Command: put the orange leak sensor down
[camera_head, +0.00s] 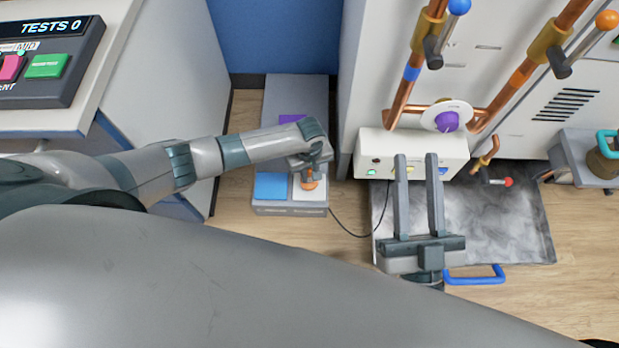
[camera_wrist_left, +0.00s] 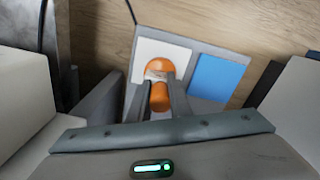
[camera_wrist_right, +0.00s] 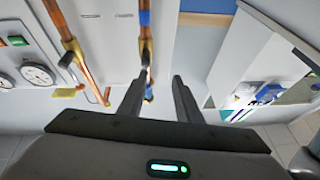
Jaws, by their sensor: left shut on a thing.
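The orange leak sensor (camera_head: 309,184) is between the fingers of my left gripper (camera_head: 308,168), which is shut on it. In the left wrist view the sensor (camera_wrist_left: 159,97) shows its rounded orange ends, with a pale band near its middle. It is over the white square (camera_head: 311,195) of a low grey stand (camera_head: 290,209); I cannot tell whether it touches the square. A blue square (camera_head: 273,186) lies beside the white one. My right gripper (camera_head: 416,160) is open and empty, with its fingers in front of the white box on the wall.
A purple patch (camera_head: 292,118) is further back on the stand. A black cable (camera_head: 347,227) runs right from the stand. A wet-looking grey mat (camera_head: 520,215) with a blue handle (camera_head: 475,279) lies right. Copper pipes (camera_head: 398,105) and a white control box (camera_head: 375,152) are above it.

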